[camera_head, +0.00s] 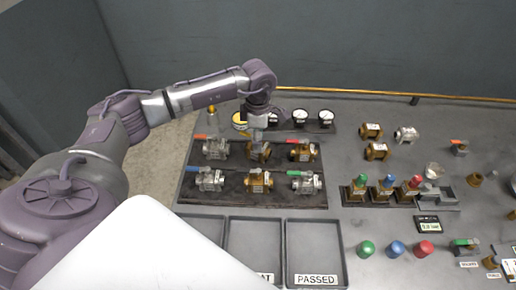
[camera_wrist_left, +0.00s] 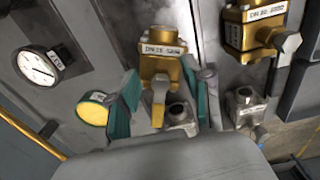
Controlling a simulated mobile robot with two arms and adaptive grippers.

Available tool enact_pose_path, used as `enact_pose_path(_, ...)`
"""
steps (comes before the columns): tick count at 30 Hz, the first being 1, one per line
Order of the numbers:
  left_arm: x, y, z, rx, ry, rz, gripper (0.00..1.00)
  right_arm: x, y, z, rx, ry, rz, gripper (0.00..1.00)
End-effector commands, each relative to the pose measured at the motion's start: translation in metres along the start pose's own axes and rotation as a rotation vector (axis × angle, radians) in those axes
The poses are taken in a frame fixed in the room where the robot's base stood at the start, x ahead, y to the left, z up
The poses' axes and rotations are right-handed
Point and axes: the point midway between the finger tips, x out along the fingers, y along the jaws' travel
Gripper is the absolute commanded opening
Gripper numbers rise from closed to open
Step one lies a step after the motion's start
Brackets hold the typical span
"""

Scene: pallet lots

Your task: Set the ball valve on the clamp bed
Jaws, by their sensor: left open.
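Several ball valves stand in two rows on a dark mat (camera_head: 232,200) in the head view. The back row has a silver valve with a red lever (camera_head: 215,149), a brass valve (camera_head: 259,153) and a brass valve with an orange-red lever (camera_head: 302,151). My left gripper (camera_head: 258,131) is over the middle back valve, pointing down. In the left wrist view its teal fingers are open, with a labelled brass valve (camera_wrist_left: 162,68) between them; contact cannot be told. A small grey fixture (camera_head: 435,192) at the right may be the clamp bed. My right gripper is out of view.
Gauges (camera_head: 301,116) stand behind the mat. Open trays (camera_head: 317,252) are in front, one labelled PASSED. Red, blue and green capped parts (camera_head: 384,187) and loose brass valves (camera_head: 371,131) stand right of the mat. A brass rail (camera_head: 400,96) runs along the back edge.

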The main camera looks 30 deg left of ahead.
Motion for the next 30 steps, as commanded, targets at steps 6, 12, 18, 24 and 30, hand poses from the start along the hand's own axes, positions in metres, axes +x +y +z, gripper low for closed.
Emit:
enact_pose_path(6,-0.0003,0.0000,0.0001,0.000,0.000,0.000,0.27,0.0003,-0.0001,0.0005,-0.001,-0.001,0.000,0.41)
enact_pose_path(12,-0.0005,0.0001,0.0001,0.000,0.000,0.000,0.00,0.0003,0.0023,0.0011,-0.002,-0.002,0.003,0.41)
enact_pose_path(18,-0.0008,0.0003,0.0001,0.000,-0.001,0.001,0.00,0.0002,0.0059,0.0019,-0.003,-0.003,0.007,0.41)
enact_pose_path(24,-0.0023,0.0010,0.0006,-0.001,-0.003,0.003,0.00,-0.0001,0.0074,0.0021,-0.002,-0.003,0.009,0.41)
enact_pose_path(30,-0.0099,0.0019,0.0009,-0.001,-0.005,0.005,0.00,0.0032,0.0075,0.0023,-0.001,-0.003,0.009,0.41)
